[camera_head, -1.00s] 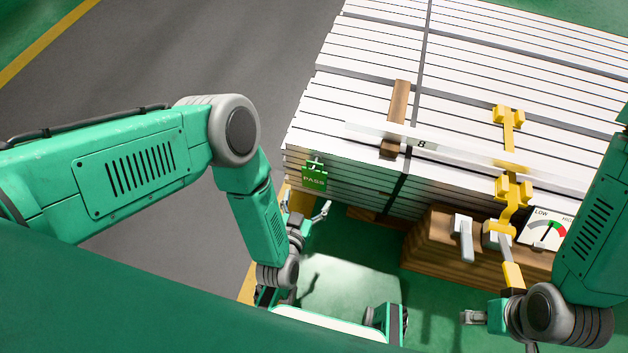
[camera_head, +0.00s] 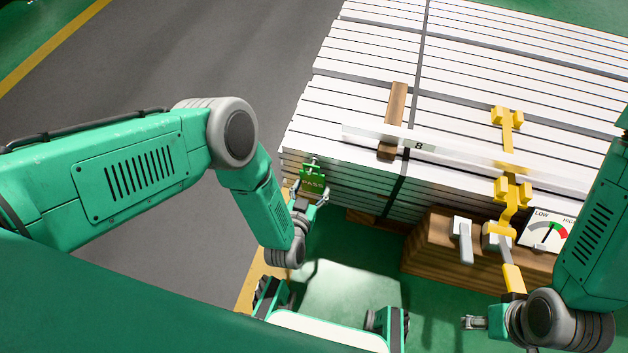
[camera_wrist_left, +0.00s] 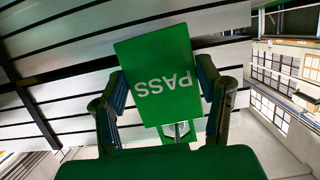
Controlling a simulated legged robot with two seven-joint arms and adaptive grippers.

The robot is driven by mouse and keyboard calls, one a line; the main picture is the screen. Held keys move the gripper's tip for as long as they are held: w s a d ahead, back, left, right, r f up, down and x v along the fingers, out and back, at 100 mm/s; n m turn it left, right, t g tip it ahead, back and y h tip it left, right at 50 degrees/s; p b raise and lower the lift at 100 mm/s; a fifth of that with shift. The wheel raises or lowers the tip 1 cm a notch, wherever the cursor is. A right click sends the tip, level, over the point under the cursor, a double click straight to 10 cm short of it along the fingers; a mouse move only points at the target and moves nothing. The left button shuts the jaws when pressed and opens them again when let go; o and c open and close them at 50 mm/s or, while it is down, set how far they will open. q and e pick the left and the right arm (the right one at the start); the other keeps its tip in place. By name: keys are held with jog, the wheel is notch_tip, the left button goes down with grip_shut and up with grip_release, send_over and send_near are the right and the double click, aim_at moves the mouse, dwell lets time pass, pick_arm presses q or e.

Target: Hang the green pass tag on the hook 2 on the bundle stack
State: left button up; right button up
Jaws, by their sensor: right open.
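The green pass tag (camera_head: 312,182) shows at the front left end of the white bundle stack (camera_head: 350,115), below a small fitting that looks like a hook (camera_head: 312,161). No hook number is readable. My left gripper (camera_head: 311,194) is at the tag with one finger on each side. In the left wrist view the tag (camera_wrist_left: 160,80) is tilted, its PASS lettering upside down, between my widely spread fingers (camera_wrist_left: 166,88). I see no clear grip; whether the fingers touch its edges is unclear. My right gripper (camera_head: 474,322) is open and empty at the lower right.
A loose white profile marked 8 (camera_head: 450,153) lies across the stack beside a brown wooden block (camera_head: 395,110). Yellow clamps (camera_head: 507,120), a LOW/HIGH gauge (camera_head: 548,231) and a wooden block stack (camera_head: 430,250) are at the right. The grey floor at left is clear.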

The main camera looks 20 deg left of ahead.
aim_at(312, 186)
pick_arm(q)
jog(key=shift+a, duration=0.3)
jog(key=shift+c, duration=0.5)
jog(key=shift+d+r+p, duration=0.2)
jog(key=shift+r+p, duration=0.4)
jog(key=shift+r, duration=0.05)
pick_arm(e)
jog(key=shift+a+r, duration=0.15)
jog(key=shift+r, duration=0.5)
pick_arm(q)
jog(key=shift+a, duration=0.15)
pick_arm(e)
jog(key=shift+a, duration=0.15)
pick_arm(q)
jog(key=shift+s, duration=0.15)
jog(key=shift+s+p, duration=0.5)
jog(key=shift+s, duration=1.1)
pick_arm(e)
jog(key=shift+r, duration=0.65)
pick_arm(q)
jog(key=shift+s, duration=0.15)
